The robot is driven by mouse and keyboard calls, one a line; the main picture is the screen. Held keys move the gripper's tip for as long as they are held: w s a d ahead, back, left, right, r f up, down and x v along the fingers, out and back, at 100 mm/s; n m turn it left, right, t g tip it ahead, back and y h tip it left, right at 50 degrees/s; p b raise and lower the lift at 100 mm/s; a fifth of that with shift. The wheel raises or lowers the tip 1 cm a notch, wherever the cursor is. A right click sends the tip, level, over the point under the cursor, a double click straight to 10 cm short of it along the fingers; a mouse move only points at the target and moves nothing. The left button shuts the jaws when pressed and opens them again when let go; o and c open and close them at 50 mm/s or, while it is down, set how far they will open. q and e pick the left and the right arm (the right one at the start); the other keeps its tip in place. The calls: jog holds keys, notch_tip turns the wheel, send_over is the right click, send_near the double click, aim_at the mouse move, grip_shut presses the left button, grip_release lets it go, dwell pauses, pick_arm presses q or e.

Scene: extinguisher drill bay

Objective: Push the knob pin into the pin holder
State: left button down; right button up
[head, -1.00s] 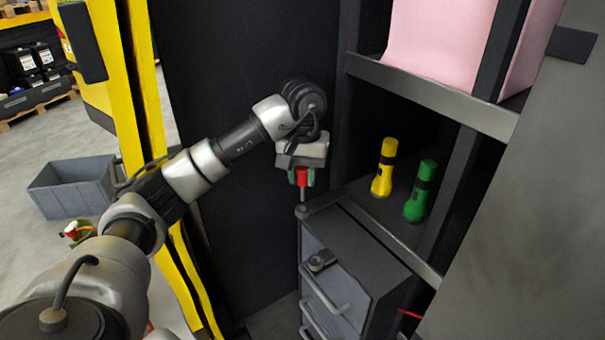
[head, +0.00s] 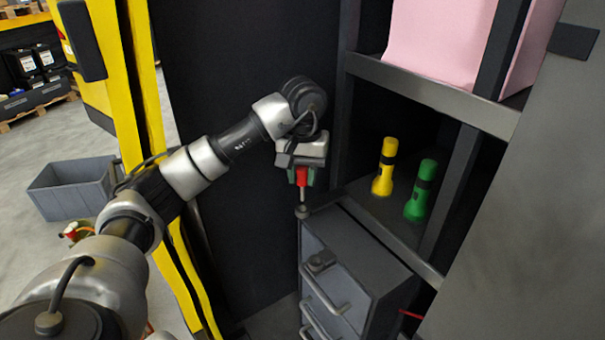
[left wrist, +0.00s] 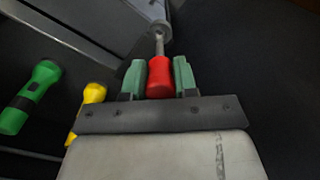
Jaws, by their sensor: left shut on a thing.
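The knob pin (head: 302,177) has a red knob and a thin grey metal shaft. My left gripper (head: 303,178) is shut on the red knob, with the shaft pointing down. The knob pin also shows in the left wrist view (left wrist: 159,78), between the green finger pads. The pin holder (head: 302,211) is a small dark round piece at the corner of the grey drawer cabinet; it also shows in the left wrist view (left wrist: 159,30). The shaft's lower end meets the holder; how deep it sits I cannot tell. My right gripper is not in view.
The grey drawer cabinet (head: 345,245) has handles on its front. A yellow flashlight (head: 384,168) and a green flashlight (head: 420,190) stand on the shelf to the right. A grey crate (head: 75,188) stands on the floor at left. A dark panel is behind my arm.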

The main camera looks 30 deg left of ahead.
aim_at(303, 200)
pick_arm(q)
jog(key=shift+f+b, duration=2.9)
jog(key=shift+f, duration=0.65)
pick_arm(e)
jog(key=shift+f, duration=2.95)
pick_arm(q)
jog(key=c, duration=0.8)
grip_release()
jog(key=shift+r, duration=0.1)
jog(key=shift+r, duration=0.35)
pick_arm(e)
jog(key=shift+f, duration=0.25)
pick_arm(q)
notch_tip(303, 200, up, 10)
jog(key=shift+b, duration=0.3)
jog(key=shift+f, duration=0.1)
